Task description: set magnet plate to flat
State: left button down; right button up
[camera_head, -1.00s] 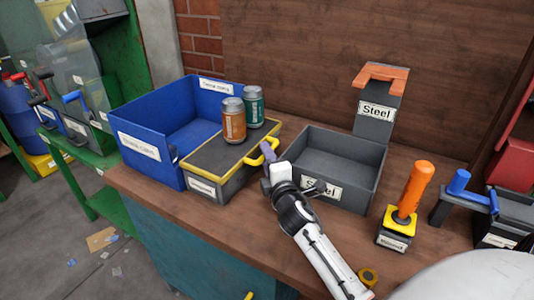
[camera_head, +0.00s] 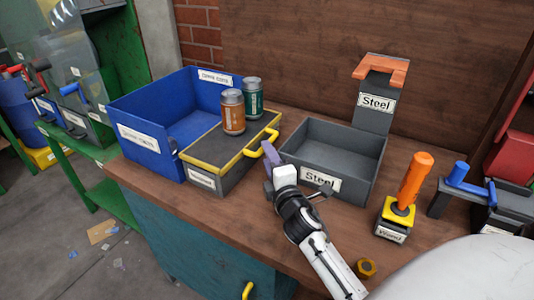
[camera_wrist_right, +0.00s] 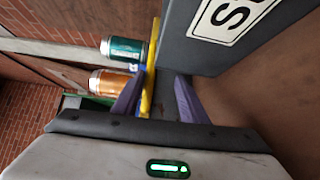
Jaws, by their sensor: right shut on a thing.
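The dark magnet plate (camera_head: 215,146) with yellow edges lies on a grey box at the blue bin's front right; it looks roughly level, but I cannot tell a small tilt. Its yellow handle (camera_head: 271,154) sticks out on the right. An orange can (camera_head: 233,112) and a green can (camera_head: 252,98) stand upright at its back. My right gripper (camera_head: 270,158) is shut on the handle, with its purple fingers either side of the yellow bar in the right wrist view (camera_wrist_right: 155,97). The fingers partly hide the grip. My left gripper is not in view.
A blue bin (camera_head: 142,138) stands left of the plate. A grey Steel bin (camera_head: 359,183) stands close right of my gripper. An orange-handled joystick (camera_head: 413,180) and a blue-handled device (camera_head: 458,173) are further right.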

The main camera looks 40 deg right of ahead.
jog(key=s, duration=0.1)
jog(key=f, duration=0.1)
jog(key=s+a, duration=0.1)
jog(key=shift+s+f+g, duration=0.25)
jog(key=shift+s+g, duration=0.05)
jog(key=shift+s, duration=0.05)
jog(key=shift+b+v, duration=0.4)
jog(key=shift+v, duration=2.1)
jog(key=shift+f, duration=0.15)
jog(key=shift+a, duration=0.1)
